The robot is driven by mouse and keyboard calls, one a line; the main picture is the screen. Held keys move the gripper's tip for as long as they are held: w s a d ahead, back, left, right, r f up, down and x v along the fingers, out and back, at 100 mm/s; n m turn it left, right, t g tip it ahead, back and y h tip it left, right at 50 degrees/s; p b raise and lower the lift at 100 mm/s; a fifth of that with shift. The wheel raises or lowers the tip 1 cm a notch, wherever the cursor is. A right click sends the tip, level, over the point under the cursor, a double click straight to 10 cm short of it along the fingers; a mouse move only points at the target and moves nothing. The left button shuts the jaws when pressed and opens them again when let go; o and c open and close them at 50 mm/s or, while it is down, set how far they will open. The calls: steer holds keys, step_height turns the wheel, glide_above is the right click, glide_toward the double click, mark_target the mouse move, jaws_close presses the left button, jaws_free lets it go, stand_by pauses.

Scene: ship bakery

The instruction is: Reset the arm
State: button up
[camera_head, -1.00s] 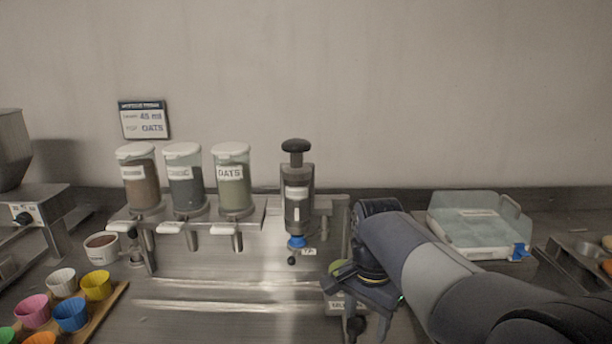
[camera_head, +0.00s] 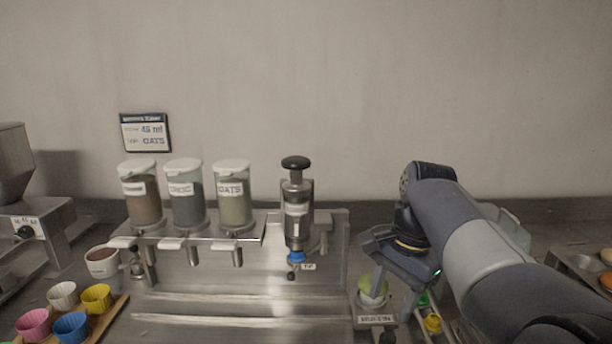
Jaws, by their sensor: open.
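My arm reaches in from the lower right and bends down at its wrist. My gripper (camera_head: 388,312) hangs at the end of it, right of the dispenser stand, with its jaws apart. A small pale green and white round item (camera_head: 372,287) shows beside and partly behind the gripper, above a small labelled base (camera_head: 377,320). I see nothing held in the jaws, though the fingertips are partly hidden.
A steel stand (camera_head: 190,290) carries several clear dispensers, one marked OATS (camera_head: 233,195), and a plunger dispenser (camera_head: 297,205). A cup (camera_head: 102,261) and colored baking cups (camera_head: 71,326) stand at left. Small green and yellow items (camera_head: 432,322) lie right of the gripper. My arm hides most of a clear-lidded box (camera_head: 512,230).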

steer(key=shift+w+a+f+m+y+p, duration=0.1)
steer(key=shift+w+f+m+y+p, duration=0.1)
steer(key=shift+f+m+y+p, duration=0.6)
steer(key=w+m+t+y, duration=0.1)
steer(key=m+y, duration=0.1)
steer(key=m, duration=0.1)
steer(key=d+f+m+t+y+p, duration=0.1)
steer(key=m, duration=0.2)
steer(key=w+d+f+m+t+y+p, duration=0.1)
steer(key=m+t+y, duration=0.1)
steer(key=m, duration=0.1)
steer(key=shift+w+m+y, duration=0.3)
steer(key=shift+w, duration=0.05)
